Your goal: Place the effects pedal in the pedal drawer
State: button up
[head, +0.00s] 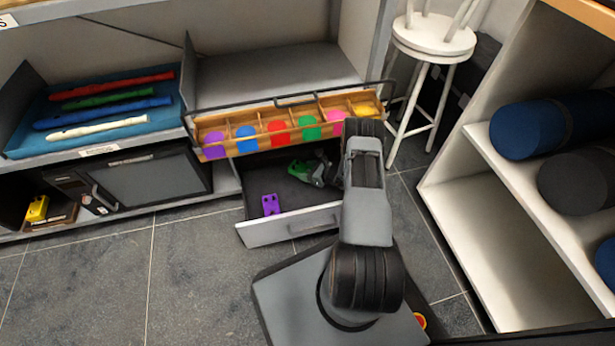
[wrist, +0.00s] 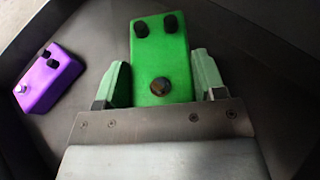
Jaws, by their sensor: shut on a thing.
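A green effects pedal (wrist: 161,62) with two dark knobs and a round footswitch is between the fingers of my gripper (wrist: 160,85) in the wrist view. My gripper is shut on it, one finger on each side. In the head view the green pedal (head: 299,168) and my gripper (head: 308,172) are inside the open pedal drawer (head: 290,228), towards its back. I cannot tell whether the pedal touches the drawer floor. A purple pedal (head: 270,204) lies in the front left of the drawer; it also shows at the left in the wrist view (wrist: 48,78).
A wooden tray (head: 200,153) with several coloured items juts out just above the drawer. A white stool (head: 432,40) stands behind on the right. White shelving with rolled mats (head: 530,125) is at the right. A yellow pedal (head: 37,208) sits on the lower left shelf.

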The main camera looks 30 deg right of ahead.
jog(key=shift+f+b, duration=0.45)
jog(key=shift+f, duration=0.95)
jog(key=shift+f, duration=0.15)
jog(key=o, duration=1.1)
jog(key=p+v, duration=0.2)
jog(key=v, duration=0.3)
jog(key=shift+s+d+r+p, duration=0.2)
jog(key=shift+s+r+p, duration=0.05)
jog(key=shift+r+p, duration=0.15)
jog(key=shift+v, duration=0.85)
